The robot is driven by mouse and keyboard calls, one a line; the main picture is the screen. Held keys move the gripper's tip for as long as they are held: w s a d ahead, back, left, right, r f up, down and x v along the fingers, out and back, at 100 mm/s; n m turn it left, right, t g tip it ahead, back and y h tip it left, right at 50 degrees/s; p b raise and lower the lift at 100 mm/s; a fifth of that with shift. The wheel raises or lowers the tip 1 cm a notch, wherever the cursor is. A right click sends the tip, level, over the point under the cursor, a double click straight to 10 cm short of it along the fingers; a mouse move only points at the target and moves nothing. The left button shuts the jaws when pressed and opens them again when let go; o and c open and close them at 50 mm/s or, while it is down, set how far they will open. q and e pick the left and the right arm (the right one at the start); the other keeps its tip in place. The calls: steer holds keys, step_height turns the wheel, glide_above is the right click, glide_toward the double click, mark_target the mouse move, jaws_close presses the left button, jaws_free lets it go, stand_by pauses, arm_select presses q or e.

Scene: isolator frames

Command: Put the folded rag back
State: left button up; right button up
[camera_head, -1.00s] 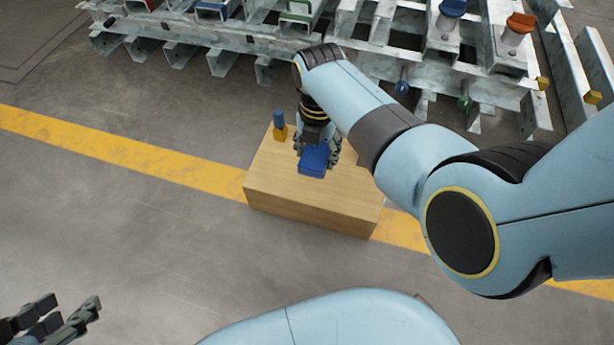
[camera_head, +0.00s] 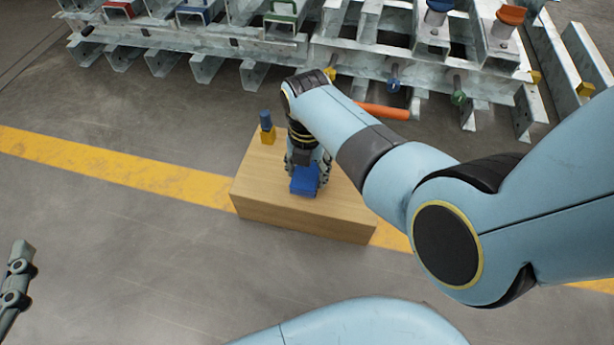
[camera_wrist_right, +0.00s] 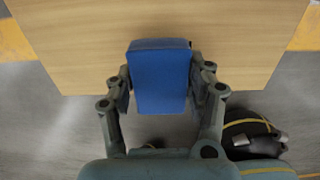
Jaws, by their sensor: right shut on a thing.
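The folded rag, a blue block-like bundle (camera_head: 304,181), is at the front part of the wooden box top in the head view. It also shows in the right wrist view (camera_wrist_right: 161,80), between the two fingers. My right gripper (camera_head: 306,172) is shut on the rag, with a finger against each side. I cannot tell whether the rag touches the wood or is just above it. My left gripper (camera_head: 17,280) is only partly in view at the lower left edge, and its finger opening is not clear.
The wooden box (camera_head: 290,217) stands on the floor across a yellow line. A small yellow and blue object (camera_head: 266,128) stands on its back left corner. A metal frame (camera_head: 200,50) with coloured handles fills the back. An orange bar (camera_head: 383,111) lies by the frame.

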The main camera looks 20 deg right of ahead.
step_height(320, 180, down, 2)
steer(key=shift+f+b, duration=0.1)
steer(key=shift+b, duration=0.6)
arm_select(q)
steer(key=w+d+r+m+t+h, duration=0.1)
steer(key=w+r+t, duration=0.3)
steer(key=r, duration=0.7)
steer(key=shift+d+t+h, duration=0.15)
steer(key=shift+t+h, duration=0.15)
steer(key=shift+t, duration=0.2)
arm_select(e)
steer(key=o, duration=1.1)
steer(key=shift+f, duration=0.1)
arm_select(q)
steer(key=shift+r, duration=0.15)
